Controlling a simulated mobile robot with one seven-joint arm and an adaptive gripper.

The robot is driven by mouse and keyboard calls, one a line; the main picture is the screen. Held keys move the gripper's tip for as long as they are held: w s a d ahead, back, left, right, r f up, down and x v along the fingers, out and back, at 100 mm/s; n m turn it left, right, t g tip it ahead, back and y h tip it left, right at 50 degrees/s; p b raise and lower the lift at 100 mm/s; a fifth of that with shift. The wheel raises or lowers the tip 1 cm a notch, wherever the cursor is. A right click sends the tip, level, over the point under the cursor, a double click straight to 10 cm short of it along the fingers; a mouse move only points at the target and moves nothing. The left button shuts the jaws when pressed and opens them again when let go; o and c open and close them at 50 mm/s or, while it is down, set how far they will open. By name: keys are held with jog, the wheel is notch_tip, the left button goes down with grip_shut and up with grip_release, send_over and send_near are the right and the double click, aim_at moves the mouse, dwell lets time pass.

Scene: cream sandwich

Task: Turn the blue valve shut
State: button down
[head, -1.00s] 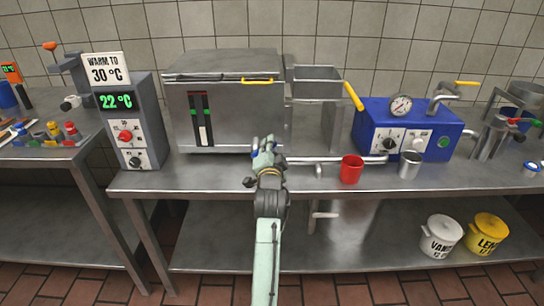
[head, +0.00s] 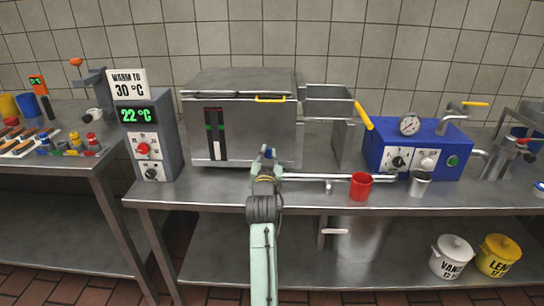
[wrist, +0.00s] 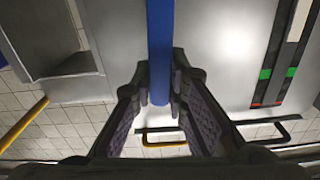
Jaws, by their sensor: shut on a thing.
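The blue valve handle (head: 269,153) is at the lower front of the steel tank (head: 240,130), near its right side. In the head view only a small blue tip shows past my gripper (head: 266,170). In the wrist view the handle is a straight blue bar (wrist: 160,30) running down from the top edge. My gripper (wrist: 160,82) is shut on this bar, with one finger on each side. The rest of the valve body is hidden behind my gripper and arm.
A blue machine (head: 455,150) stands at right, a control box (head: 150,140) at left. The bench front (head: 215,192) is mostly clear.

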jog(key=shift+a+n, duration=0.25)
jog(key=shift+n, duration=0.25)
jog(key=shift+a, duration=0.1)
jog(key=c, duration=1.6)
grip_release()
jog(key=shift+o, duration=0.2)
jog(key=s, duration=1.2)
